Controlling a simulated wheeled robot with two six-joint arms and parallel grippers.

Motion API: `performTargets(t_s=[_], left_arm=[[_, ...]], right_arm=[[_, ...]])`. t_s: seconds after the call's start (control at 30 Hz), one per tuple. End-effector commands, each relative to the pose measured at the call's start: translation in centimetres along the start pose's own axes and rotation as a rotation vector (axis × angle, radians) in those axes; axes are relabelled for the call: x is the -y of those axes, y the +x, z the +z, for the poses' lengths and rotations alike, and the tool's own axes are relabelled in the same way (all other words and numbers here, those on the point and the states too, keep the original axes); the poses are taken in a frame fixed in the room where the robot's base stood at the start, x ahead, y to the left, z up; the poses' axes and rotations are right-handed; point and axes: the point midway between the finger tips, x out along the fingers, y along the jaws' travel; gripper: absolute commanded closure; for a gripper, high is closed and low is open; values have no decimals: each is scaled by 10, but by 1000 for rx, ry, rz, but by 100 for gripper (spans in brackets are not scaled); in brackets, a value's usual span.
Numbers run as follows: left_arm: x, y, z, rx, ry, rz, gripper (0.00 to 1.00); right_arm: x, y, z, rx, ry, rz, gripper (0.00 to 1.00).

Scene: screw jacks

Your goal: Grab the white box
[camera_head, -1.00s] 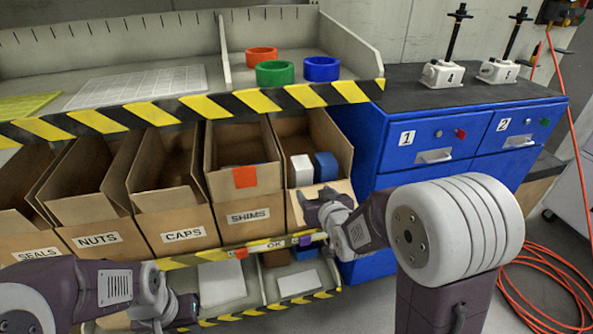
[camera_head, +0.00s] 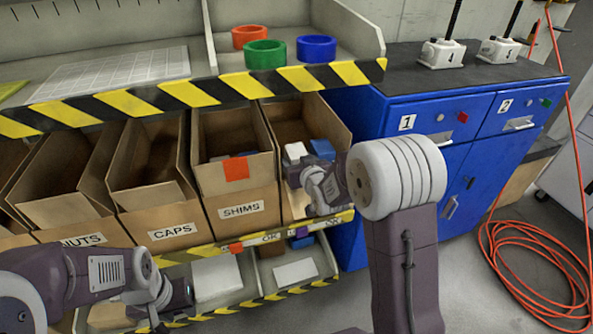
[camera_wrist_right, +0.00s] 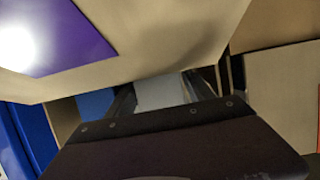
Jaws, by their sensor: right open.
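The white box (camera_head: 294,151) sits in the rightmost cardboard bin (camera_head: 335,127), beside a blue box (camera_head: 322,148). My right gripper (camera_head: 300,166) reaches into that bin just in front of the white box and partly hides the boxes. In the right wrist view the white box (camera_wrist_right: 160,91) shows between the two open fingers of my right gripper (camera_wrist_right: 162,94), with the blue box (camera_wrist_right: 95,104) to its left. I cannot tell whether the fingers touch the box. My left gripper (camera_head: 178,297) hangs low at the left, away from the bins, its fingers unclear.
Bins labelled CAPS (camera_head: 150,180) and SHIMS (camera_head: 235,165) stand left of the white box's bin. A striped shelf edge (camera_head: 215,90) runs above them. A blue cabinet (camera_head: 450,140) stands to the right. In the wrist view, a cardboard panel with a purple patch (camera_wrist_right: 65,35) is close to the gripper.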

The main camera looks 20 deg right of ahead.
Motion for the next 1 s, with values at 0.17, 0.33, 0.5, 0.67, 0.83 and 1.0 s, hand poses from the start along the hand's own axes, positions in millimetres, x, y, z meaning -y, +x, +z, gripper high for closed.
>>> performTargets(t_s=[0.17, 0.33, 0.5, 0.67, 0.83, 1.0], left_arm=[[0, 1, 0, 0, 0, 0, 64], [0, 1, 0, 0, 0, 0, 64], [0, 1, 0, 0, 0, 0, 64], [0, 1, 0, 0, 0, 0, 64], [0, -1, 0, 0, 0, 0, 64], [0, -20, -2, 0, 0, 0, 64]], right_arm=[[0, 13, 0, 1, 0, 0, 39], [0, 13, 0, 0, 0, 0, 45], [0, 13, 0, 0, 0, 0, 92], [0, 13, -2, -3, 0, 0, 100], [0, 12, -4, -3, 0, 0, 100], [0, 8, -26, -5, 0, 0, 100]])
